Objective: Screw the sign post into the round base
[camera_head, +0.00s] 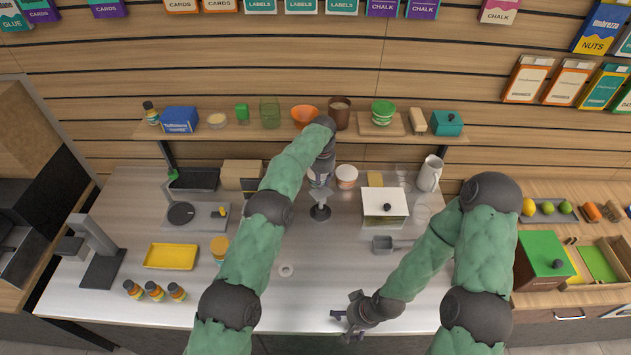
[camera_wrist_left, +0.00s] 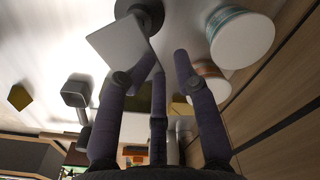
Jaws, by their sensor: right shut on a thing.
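The sign post with a pale square plate (camera_head: 320,194) stands over the dark round base (camera_head: 320,213) in the middle of the counter. In the left wrist view the plate (camera_wrist_left: 118,45) is large, with the round base (camera_wrist_left: 150,12) behind it. I cannot tell how far the post sits in the base. My left gripper (camera_head: 321,179) is just behind and above the plate. Its fingers (camera_wrist_left: 158,75) are spread, with nothing visibly held between them. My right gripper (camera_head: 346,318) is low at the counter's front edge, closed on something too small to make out.
A white box with a dark knob (camera_head: 384,205) and a grey scoop (camera_head: 390,244) stand right of the base. White tubs (camera_head: 346,177) are behind it. A small pale ring (camera_head: 286,270) lies in front. A yellow tray (camera_head: 170,256) is at left. The front middle is mostly clear.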

